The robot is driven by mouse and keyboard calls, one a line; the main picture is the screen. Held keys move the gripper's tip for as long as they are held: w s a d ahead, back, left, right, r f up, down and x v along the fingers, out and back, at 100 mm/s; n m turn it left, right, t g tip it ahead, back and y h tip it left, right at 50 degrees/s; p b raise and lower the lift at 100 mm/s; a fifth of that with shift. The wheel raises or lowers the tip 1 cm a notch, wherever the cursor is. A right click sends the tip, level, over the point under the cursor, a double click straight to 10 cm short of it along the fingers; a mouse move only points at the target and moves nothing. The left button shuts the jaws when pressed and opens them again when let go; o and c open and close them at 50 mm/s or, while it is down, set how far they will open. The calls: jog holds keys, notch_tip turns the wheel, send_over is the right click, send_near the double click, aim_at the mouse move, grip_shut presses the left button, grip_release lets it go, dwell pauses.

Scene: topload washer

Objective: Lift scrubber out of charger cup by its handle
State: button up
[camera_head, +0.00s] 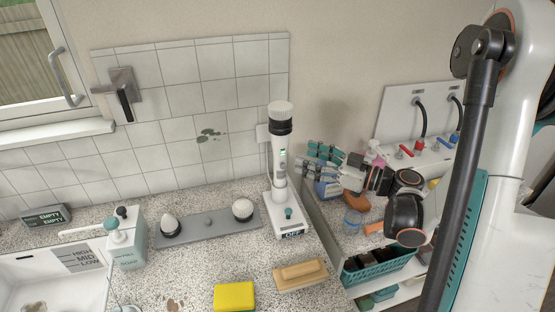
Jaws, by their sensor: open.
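The scrubber (280,160) stands upright in its charger cup (287,214), with a white handle, a black collar and a round white brush head on top. A small green light shows on the handle. The charger base has a green knob and a label reading OFF. My gripper (310,163) is open and empty, just right of the scrubber's handle, with its fingers pointing left towards it. A gap seems to show between the fingertips and the handle; depth is hard to judge.
A grey tray (206,231) with two white-topped brush heads lies left of the charger. A yellow sponge (234,296) and a wooden-backed brush (300,275) lie in front. A soap dispenser (125,240) stands by the sink. A teal basket (378,267) is at right, below my arm.

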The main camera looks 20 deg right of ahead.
aim_at(286, 149)
jog(key=b+x, duration=0.1)
jog(key=x, duration=0.8)
jog(key=shift+w, duration=0.3)
jog(key=shift+c, duration=0.6)
grip_shut()
